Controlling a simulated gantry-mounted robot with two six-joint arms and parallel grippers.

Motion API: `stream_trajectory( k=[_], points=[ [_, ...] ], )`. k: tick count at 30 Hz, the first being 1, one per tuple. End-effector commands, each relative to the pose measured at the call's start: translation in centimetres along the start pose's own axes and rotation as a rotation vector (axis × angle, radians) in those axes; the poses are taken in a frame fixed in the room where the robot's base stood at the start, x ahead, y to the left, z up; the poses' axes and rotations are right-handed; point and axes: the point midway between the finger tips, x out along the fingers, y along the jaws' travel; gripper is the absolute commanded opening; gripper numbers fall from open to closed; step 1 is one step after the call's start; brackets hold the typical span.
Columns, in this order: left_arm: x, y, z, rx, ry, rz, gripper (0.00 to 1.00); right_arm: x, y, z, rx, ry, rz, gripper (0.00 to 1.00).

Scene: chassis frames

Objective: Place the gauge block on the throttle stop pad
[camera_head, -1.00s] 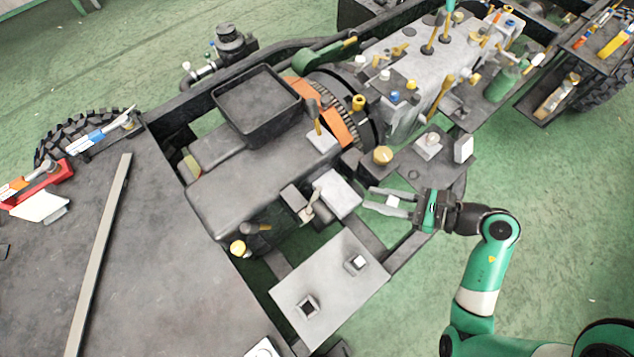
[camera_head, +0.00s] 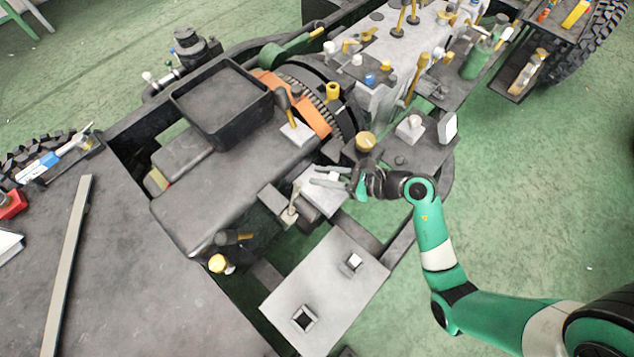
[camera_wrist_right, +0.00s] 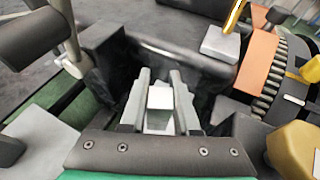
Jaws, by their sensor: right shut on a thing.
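My right gripper (camera_head: 330,178) reaches in from the right, its fingers pointing left over a pale flat-topped block beside the dark engine cover. This pale block (camera_head: 312,198) may be the throttle stop pad; the frames do not make that certain. In the right wrist view the gripper (camera_wrist_right: 160,95) is shut on a small light-grey block, taken as the gauge block (camera_wrist_right: 160,98), with a finger on each side. In the head view the fingers partly hide the held block. Whether it touches the surface below cannot be told. My left gripper is out of view.
A yellow knob (camera_head: 365,142) is close behind the gripper. A lever on a white base (camera_head: 297,132) stands farther back. A light plate with square sockets (camera_head: 325,290) lies in front.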

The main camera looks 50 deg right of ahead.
Motion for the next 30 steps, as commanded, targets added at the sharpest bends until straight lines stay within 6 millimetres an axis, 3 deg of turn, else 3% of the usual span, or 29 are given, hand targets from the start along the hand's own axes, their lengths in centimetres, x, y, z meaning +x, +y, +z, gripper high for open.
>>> stream_trajectory(
  k=[2,10,15,26,27,30],
  points=[
    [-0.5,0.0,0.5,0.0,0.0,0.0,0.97,1.1,-0.1,-0.7,-0.002,0.0,0.001,0.0],
    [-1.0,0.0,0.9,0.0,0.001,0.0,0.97,2.2,-0.3,-1.3,-0.001,0.0,0.0,0.0],
    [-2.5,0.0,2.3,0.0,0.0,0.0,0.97,3.6,-0.3,-4.2,0.001,0.0,0.0,0.0],
    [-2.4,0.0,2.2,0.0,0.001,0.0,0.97,3.6,-0.4,-4.3,0.0,0.0,-0.001,0.0],
    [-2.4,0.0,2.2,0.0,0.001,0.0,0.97,3.6,-0.3,-4.4,0.0,0.0,0.0,0.31],
    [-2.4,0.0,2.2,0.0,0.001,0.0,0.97,3.6,-0.4,-4.3,0.0,0.0,0.0,0.49]
  ],
)
